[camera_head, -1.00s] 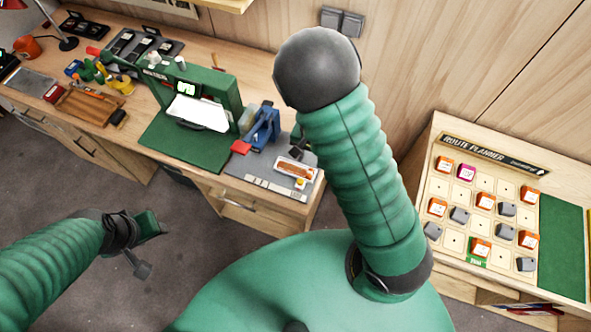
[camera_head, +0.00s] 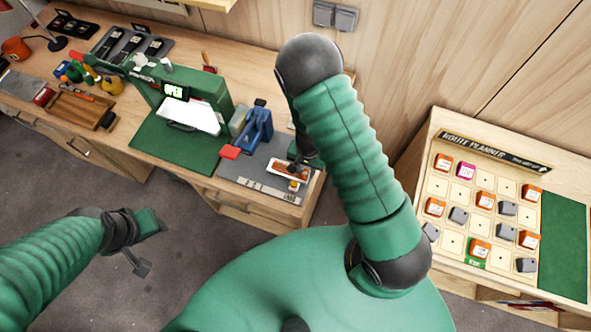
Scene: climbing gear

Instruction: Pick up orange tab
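A small orange piece (camera_head: 291,170), which looks like the orange tab, lies in a shallow white tray (camera_head: 274,166) on the grey mat at the bench's right end. My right gripper (camera_head: 294,164) is over the back of this tray, close to the orange piece. It is partly hidden by my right arm, and I cannot tell whether it touches the piece or how wide its fingers are. My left gripper (camera_head: 150,246) is open and empty over the floor, away from the bench.
The route planner board (camera_head: 450,215) at the right holds several orange and grey tiles.

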